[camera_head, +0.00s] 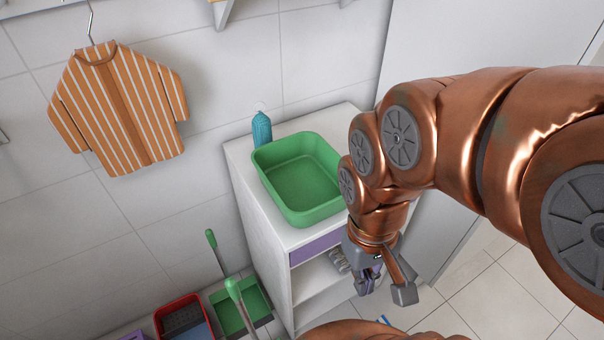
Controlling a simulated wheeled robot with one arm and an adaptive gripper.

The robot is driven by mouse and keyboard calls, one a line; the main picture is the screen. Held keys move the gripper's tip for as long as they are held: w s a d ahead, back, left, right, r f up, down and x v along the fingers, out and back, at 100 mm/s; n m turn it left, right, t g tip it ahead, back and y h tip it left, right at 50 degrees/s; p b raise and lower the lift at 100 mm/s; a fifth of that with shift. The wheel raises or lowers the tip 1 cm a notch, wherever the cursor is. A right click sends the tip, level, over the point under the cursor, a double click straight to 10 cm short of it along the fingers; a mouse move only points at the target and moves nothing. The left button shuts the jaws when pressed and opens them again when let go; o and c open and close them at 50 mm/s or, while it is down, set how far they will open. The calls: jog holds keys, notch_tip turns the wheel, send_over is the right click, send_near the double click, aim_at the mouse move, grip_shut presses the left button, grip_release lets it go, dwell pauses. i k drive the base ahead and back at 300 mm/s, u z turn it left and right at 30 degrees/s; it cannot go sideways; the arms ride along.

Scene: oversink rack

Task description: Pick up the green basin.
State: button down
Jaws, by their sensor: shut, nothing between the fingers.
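The green basin (302,180) is an open rectangular tub with rounded corners. It stands upright and looks empty on top of a white cabinet (246,181), and its right edge lies close to my arm in the picture. My gripper (378,282) points down in front of the cabinet, below and to the right of the basin. It is shut with nothing in it and shows apart from the basin. My arm comes in from the right and its wrist hides part of the cabinet top.
A teal bottle (262,130) stands behind the basin by the tiled wall. Below are open shelves (317,283). A green dustpan (240,308) and a red tray (184,318) sit at the lower left. A striped orange shirt (117,108) hangs on the wall. Tiled floor (505,305) shows at right.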

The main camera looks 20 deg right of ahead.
aim_at(298, 171)
jog(key=z, duration=1.3)
jog(key=k, duration=1.3)
jog(key=u, duration=1.7)
jog(key=i, duration=0.55)
jog(key=u, duration=0.05)
